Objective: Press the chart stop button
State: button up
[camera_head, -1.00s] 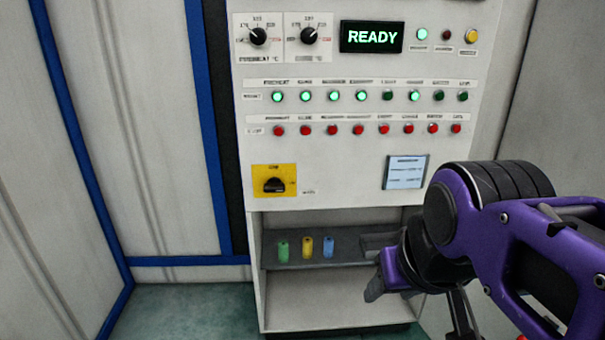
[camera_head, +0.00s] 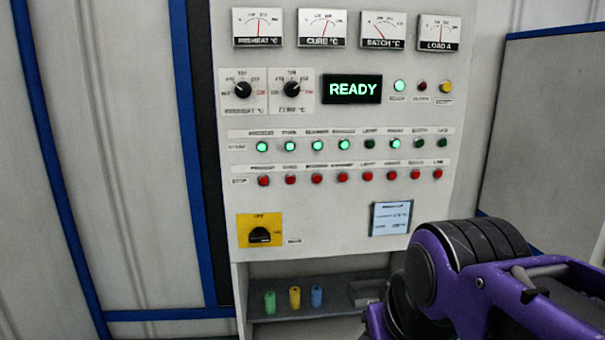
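A row of red stop buttons (camera_head: 316,180), labelled STOP at its left, crosses the white control panel (camera_head: 340,225). The small labels above the buttons are too blurred for me to tell which one is chart. Above it runs a row of green start buttons (camera_head: 317,145); the first four and the sixth glow, the others are dark. My purple and black arm is at the lower right, below and right of the button rows and apart from them. My gripper is out of the picture, so its opening does not show.
A READY display (camera_head: 352,89), two knobs and four dials sit higher on the panel. A yellow switch plate (camera_head: 260,230) and a pale blue label (camera_head: 391,217) are below the buttons. Green, yellow and blue cylinders (camera_head: 295,297) stand on the shelf. The space before the buttons is clear.

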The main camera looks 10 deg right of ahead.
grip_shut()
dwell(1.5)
